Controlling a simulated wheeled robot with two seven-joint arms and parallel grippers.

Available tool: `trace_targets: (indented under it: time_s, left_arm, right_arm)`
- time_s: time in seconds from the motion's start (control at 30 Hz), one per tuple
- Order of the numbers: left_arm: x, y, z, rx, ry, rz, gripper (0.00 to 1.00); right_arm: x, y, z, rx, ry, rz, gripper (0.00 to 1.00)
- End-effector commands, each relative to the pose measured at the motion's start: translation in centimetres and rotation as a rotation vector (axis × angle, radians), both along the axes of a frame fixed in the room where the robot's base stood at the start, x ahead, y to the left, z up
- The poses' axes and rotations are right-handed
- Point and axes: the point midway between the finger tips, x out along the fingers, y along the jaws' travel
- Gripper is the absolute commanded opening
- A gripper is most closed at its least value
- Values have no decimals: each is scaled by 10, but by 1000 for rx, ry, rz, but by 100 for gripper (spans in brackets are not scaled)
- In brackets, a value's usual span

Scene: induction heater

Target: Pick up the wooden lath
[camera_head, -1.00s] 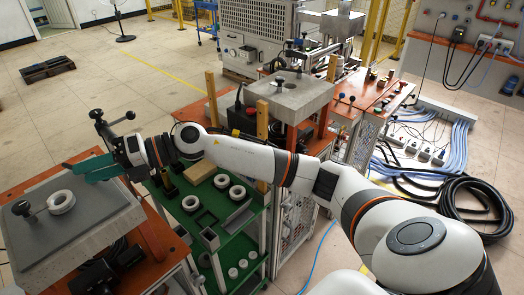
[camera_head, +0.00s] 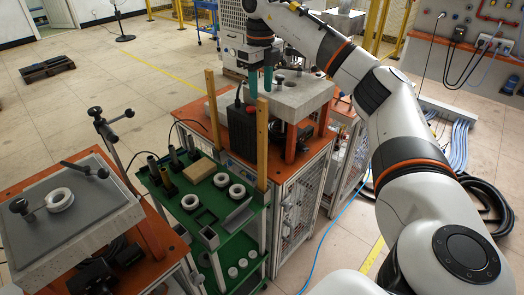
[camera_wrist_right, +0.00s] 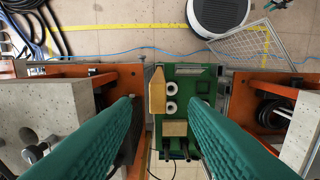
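Two upright wooden laths stand by the green rack in the head view: a nearer one (camera_head: 262,145) at the rack's right side and a farther one (camera_head: 213,112) behind it. My right gripper (camera_head: 260,82) points down with its teal fingers apart and empty, just above and behind the nearer lath's top in the picture. In the right wrist view, the fingers (camera_wrist_right: 166,112) frame the rack below, and a light wooden lath (camera_wrist_right: 157,90) shows between them, apart from both. My left gripper is not in view.
The green rack (camera_head: 242,240) holds white rings (camera_head: 221,179) and a wooden block (camera_head: 200,168). A grey slab fixture (camera_head: 300,97) stands beside the right gripper. Another slab with a clamp (camera_head: 90,215) is at left. A blue cable crosses the floor.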

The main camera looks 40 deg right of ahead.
Motion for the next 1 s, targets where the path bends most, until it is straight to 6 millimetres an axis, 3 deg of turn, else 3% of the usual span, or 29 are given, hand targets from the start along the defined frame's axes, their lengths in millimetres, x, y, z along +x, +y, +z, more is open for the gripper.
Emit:
trace_targets:
  time_s: [0.67, 0.97, 1.0]
  left_arm:
    - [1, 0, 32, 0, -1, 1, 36]
    - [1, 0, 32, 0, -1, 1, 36]
    - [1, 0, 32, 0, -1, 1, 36]
  right_arm:
    - [-3, -2, -79, 1, 0, 2, 40]
    - [-2, -2, -85, 1, -4, 2, 40]
    - [-2, -2, -85, 1, -4, 2, 33]
